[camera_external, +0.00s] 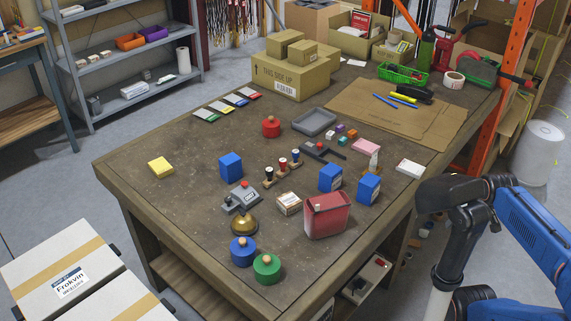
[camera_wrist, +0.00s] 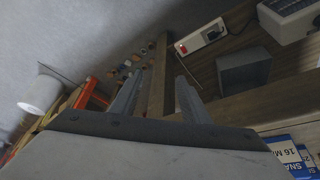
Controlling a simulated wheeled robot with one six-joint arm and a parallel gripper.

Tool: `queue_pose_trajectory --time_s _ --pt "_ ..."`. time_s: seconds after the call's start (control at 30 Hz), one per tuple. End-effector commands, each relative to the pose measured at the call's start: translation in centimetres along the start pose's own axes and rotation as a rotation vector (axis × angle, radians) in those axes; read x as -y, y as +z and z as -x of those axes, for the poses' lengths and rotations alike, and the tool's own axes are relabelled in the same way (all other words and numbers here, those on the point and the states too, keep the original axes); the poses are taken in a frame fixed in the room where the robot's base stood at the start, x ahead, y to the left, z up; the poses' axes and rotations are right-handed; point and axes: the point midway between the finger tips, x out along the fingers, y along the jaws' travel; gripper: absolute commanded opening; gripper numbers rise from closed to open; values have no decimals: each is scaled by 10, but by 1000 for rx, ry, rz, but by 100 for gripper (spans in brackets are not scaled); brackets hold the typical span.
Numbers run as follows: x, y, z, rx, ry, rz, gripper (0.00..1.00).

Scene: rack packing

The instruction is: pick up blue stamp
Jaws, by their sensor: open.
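In the external view a blue round block with a wooden knob (camera_external: 243,252) stands near the table's front edge, beside a matching green one (camera_external: 266,268). A small rack (camera_external: 281,176) at mid-table holds several dark-handled hand stamps (camera_external: 283,163) with coloured bands. I cannot tell for sure which of these is the blue stamp. My gripper (camera_wrist: 158,88) is open and empty in the wrist view, its two fingers apart over the table's edge and the floor, with no stamp in view. In the external view my arm is off the table's right side; the gripper is not clear there.
A red box (camera_external: 327,216), blue boxes (camera_external: 231,167), a brass bell (camera_external: 244,224) and a grey device (camera_external: 241,198) crowd the table around the rack. A red round block (camera_external: 271,127) stands farther back. The table's left part is mostly clear. An orange post (camera_external: 505,90) stands at right.

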Motion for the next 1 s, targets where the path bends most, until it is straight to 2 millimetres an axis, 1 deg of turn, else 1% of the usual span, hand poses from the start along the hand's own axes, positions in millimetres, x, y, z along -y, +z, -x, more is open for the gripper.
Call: queue_pose_trajectory --time_s 0.1,0.17,0.2,0.27,0.37,0.4,0.47,0.6,0.77,0.9,0.97,1.0 --pt "1 -4 2 2 -2 4 42" --pt "3 -12 6 7 -6 13 42" --pt "6 -19 9 13 -10 21 42" --pt "11 -34 16 23 -17 38 42" --pt "23 -67 32 44 -33 74 42" --pt "29 -80 38 53 -39 89 42" --pt "38 -100 46 69 -48 112 42" --pt "63 -146 63 101 -68 167 42" --pt "98 -196 78 138 -88 230 42" --pt "133 -235 88 170 -103 286 42" --pt "150 -251 91 183 -109 310 42" --pt "162 -261 94 191 -113 326 42"
